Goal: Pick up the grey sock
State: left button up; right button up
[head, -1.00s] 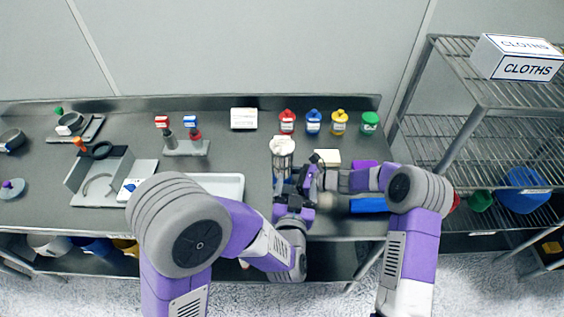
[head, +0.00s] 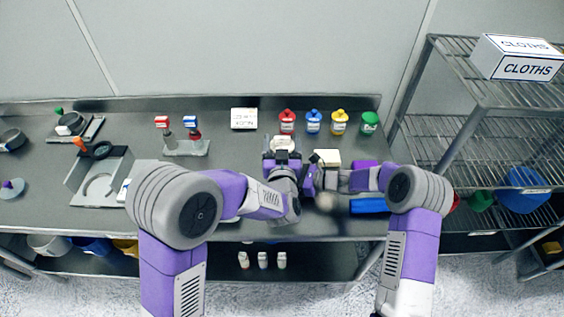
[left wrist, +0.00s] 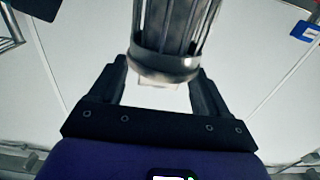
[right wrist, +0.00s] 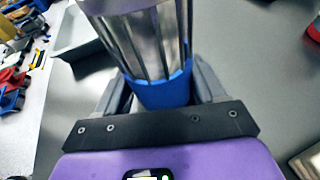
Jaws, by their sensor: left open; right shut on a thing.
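A metal-barred sifter cylinder with a pale top (head: 283,143) stands at the middle of the bench, mostly hidden by my grippers. In the left wrist view, a grey band (left wrist: 163,63) rings the near end of its bars; I cannot tell whether this is the grey sock. My left gripper (head: 282,158) is open, with a finger on each side of that end. In the right wrist view, my right gripper (right wrist: 160,92) is shut on a blue sleeve (right wrist: 163,92) around the bars. A blurred beige-grey round thing (head: 326,201) shows beside my right gripper.
Red (head: 287,122), blue (head: 313,122), yellow (head: 339,122) and green (head: 370,123) bottles line the back. A blue block (head: 369,205) lies at right. A grey holder (head: 98,175) stands at left. A wire rack (head: 470,120) stands right of the bench.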

pick_arm(q)
jog(key=shift+w, duration=0.6)
jog(key=c, duration=1.4)
jog(key=shift+r, duration=0.1)
notch_tip(320, 180, up, 28)
pick_arm(e)
jog(key=o, duration=0.9)
jog(key=shift+d, duration=0.1)
